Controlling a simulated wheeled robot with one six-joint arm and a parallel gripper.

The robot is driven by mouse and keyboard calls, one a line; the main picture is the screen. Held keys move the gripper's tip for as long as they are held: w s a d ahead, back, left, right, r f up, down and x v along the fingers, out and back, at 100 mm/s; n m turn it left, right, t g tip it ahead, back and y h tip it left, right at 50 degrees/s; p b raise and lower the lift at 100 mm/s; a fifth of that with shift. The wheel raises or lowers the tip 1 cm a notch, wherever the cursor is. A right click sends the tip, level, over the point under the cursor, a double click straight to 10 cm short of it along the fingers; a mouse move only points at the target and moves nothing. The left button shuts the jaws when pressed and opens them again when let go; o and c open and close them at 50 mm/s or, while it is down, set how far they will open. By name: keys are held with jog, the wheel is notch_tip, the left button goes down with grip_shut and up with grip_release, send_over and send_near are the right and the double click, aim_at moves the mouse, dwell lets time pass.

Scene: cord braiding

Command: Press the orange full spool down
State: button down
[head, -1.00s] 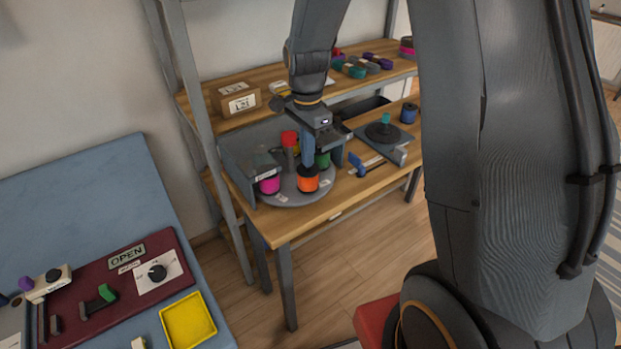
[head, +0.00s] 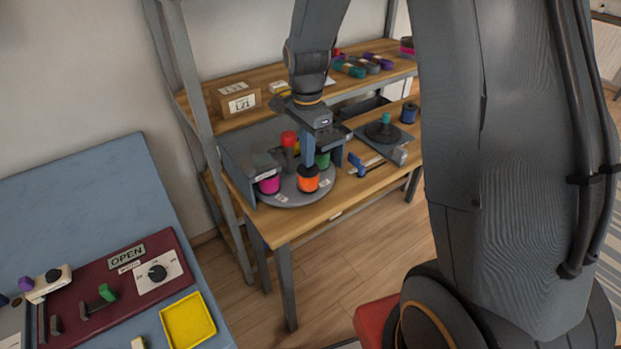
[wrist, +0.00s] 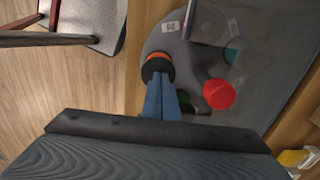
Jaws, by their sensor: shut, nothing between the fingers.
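The orange spool (head: 308,184) stands upright on the front of a grey round plate (head: 290,199), with a dark top. My gripper (head: 308,166) is shut and empty, pointing down with its blue fingertips at the spool's top. In the wrist view the fingertips (wrist: 155,82) overlap the dark top of the orange spool (wrist: 158,57), whose orange edge shows beyond them. They look to be touching it. The spool's far side is hidden.
A magenta spool (head: 269,184), a green spool (head: 322,160) and a red-topped post (head: 289,139) stand on or around the plate. A blue-handled tool (head: 356,163) lies to the right. A dark disc device (head: 383,132) and a blue spool (head: 408,113) stand farther right.

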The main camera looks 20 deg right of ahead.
jog(key=shift+f+b, duration=0.4)
jog(key=shift+f, duration=0.5)
dwell(0.5)
notch_tip(320, 180, up, 8)
jog(key=p, duration=0.6)
dwell(0.6)
jog(key=shift+s, duration=0.1)
jog(key=s+d+f+n+t+b, duration=0.1)
jog(key=s+n+b, duration=0.3)
jog(key=s+n, duration=1)
jog(key=s, duration=0.3)
jog(key=shift+s+b, duration=0.2)
jog(key=shift+b, duration=0.2)
